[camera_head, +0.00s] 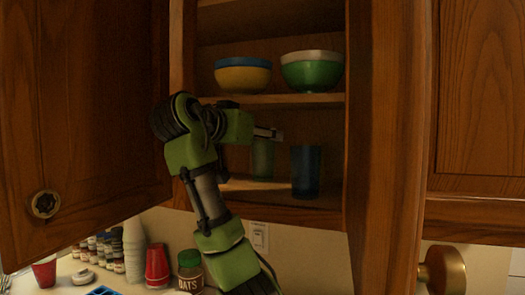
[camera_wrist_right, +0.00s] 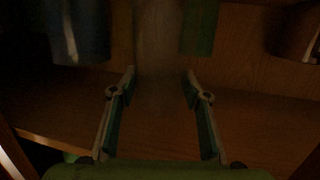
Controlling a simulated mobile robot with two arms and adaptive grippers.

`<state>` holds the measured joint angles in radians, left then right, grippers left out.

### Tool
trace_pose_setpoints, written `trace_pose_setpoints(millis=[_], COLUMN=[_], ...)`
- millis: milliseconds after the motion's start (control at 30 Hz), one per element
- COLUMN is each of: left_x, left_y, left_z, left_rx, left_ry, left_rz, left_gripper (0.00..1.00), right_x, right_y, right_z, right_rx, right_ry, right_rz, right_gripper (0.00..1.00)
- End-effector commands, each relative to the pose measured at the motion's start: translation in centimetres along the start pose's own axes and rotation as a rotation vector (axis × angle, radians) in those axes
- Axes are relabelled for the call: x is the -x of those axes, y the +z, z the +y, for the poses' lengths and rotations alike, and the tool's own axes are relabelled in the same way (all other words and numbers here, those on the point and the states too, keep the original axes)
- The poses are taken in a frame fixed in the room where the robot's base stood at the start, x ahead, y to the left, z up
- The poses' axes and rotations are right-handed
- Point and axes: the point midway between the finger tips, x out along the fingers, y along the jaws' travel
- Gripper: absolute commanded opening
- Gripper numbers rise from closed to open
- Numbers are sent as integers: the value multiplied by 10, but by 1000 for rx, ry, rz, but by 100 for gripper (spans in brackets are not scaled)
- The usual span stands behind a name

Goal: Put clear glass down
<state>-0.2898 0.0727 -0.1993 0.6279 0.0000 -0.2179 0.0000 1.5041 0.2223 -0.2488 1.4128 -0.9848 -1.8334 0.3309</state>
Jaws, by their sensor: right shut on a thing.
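My right gripper (camera_wrist_right: 160,88) is inside the open cabinet, its fingers on both sides of a faint, see-through clear glass (camera_wrist_right: 158,48) in the right wrist view. It is shut on this glass. The dim picture does not show clearly whether the glass's base touches the shelf. In the head view my right arm reaches up into the lower cabinet compartment, and I cannot make out the clear glass there. My left gripper is in neither view.
A green glass (camera_head: 262,158) and a blue glass (camera_head: 306,172) stand on the lower shelf (camera_head: 270,190). A yellow-blue bowl (camera_head: 242,78) and a green-white bowl (camera_head: 312,72) sit above. Open doors (camera_head: 85,120) (camera_head: 385,150) flank the opening. Red cups (camera_head: 157,265) and jars crowd the counter.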

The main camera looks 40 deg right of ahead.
Motion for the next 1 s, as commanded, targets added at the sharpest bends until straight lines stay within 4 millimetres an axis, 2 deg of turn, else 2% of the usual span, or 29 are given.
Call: trace_pose_setpoints(millis=[200, 433, 533, 933, 967, 1000], left_x=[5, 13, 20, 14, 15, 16], left_y=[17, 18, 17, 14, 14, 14], left_z=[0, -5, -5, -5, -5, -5], left_rx=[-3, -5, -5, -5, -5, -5], left_ry=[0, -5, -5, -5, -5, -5], left_rz=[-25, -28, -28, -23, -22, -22], left_gripper=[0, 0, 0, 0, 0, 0], right_x=[-2, -6, -10, -11, -11, -11], right_y=[15, 43, 46, 54, 53, 52], right_z=[1, 1, 1, 0, 0, 0], right_rx=[-3, 0, -1, -3, -2, -2], right_ry=[0, 0, 2, 0, 1, 1], right_rz=[3, 4, 4, 2, 1, 1], right_gripper=[16, 16, 16, 16, 48, 59])
